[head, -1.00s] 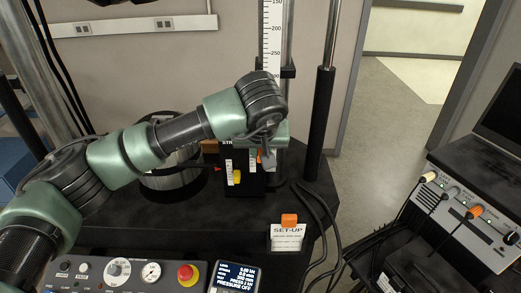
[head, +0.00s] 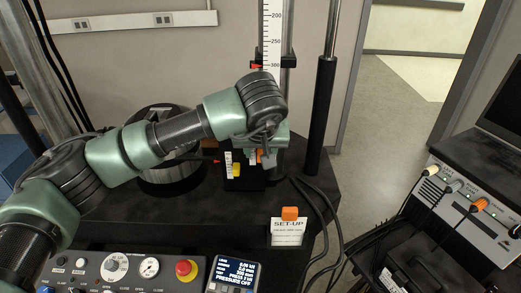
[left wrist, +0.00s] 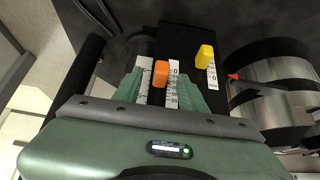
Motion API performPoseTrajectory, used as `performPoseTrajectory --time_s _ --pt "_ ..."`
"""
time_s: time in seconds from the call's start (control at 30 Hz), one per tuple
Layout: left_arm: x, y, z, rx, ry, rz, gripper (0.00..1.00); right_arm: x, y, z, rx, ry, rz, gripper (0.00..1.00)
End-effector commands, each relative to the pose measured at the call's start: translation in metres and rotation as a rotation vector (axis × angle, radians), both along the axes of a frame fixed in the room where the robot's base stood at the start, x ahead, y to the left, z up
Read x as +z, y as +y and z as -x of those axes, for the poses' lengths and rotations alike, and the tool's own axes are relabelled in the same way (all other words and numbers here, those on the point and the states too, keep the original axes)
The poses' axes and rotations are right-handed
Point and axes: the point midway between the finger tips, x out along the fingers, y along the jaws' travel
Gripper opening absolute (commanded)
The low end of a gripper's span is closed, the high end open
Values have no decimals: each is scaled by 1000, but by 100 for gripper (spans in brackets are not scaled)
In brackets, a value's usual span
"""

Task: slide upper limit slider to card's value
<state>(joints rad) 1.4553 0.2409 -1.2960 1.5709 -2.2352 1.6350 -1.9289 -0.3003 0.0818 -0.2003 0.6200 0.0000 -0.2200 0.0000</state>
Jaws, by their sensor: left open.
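The orange slider (left wrist: 161,74) sits on a scaled strip in the left wrist view; a small part of the orange slider (head: 259,156) shows in the head view. A yellow slider (left wrist: 205,56) is on a neighbouring strip, also seen in the head view (head: 236,169). My left gripper (left wrist: 160,85) is open, its fingers on either side of the orange slider; contact cannot be told. It hides much of the black slider box in the head view. The white SET-UP card (head: 288,233) stands on the table; its smaller lines are unreadable. My right gripper is not in view.
A tall ruler (head: 272,30) with a red pointer rises behind my arm. A metal cylinder (head: 165,172) stands left of the slider box. A control panel (head: 120,268) with a red button and display (head: 235,274) lies in front. Cables run on the right.

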Motion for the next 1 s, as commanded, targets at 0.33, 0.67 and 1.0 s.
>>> performPoseTrajectory --time_s 0.33,0.67,1.0 --pt "14 0 8 0 -1 0 42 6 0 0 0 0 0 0" --pt "37 0 22 1 0 1 42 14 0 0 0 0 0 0" --pt "51 0 33 0 1 0 42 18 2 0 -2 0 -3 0"
